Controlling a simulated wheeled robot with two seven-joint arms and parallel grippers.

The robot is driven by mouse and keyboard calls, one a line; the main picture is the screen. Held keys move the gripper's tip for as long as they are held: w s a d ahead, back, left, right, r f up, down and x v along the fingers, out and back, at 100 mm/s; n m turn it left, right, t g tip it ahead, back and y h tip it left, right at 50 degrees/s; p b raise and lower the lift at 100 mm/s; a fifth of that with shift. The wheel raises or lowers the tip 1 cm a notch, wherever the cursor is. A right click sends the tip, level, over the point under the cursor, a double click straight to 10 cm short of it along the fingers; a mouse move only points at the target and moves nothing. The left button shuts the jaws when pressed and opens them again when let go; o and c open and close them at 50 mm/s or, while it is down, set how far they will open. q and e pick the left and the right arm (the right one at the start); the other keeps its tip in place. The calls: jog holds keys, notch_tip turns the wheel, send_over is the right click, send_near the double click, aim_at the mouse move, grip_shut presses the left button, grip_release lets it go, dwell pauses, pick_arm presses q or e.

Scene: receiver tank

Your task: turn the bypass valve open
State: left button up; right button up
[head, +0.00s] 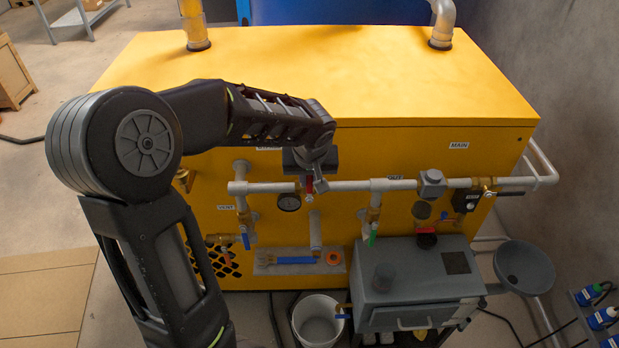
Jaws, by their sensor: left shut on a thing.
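A grey pipe (345,186) runs across the front of the yellow cabinet (330,75). My left gripper (311,180) is at this pipe, left of centre, and is shut on a red valve handle (309,187). A white label above and left of it is partly covered by my arm, so I cannot read it in full. The gripper hides most of the valve body and handle, so the handle's angle is hard to tell. A round gauge (289,202) sits just below and left of the gripper. My right gripper is not in view.
Other valves have a blue handle (246,241), a green handle (373,234) and a black handle (509,194) near the MAIN label (459,145). A grey box (415,275) stands below right. A white bucket (318,322) and a tool shelf (300,266) are below.

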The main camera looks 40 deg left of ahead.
pick_arm(q)
grip_shut()
dwell(0.8)
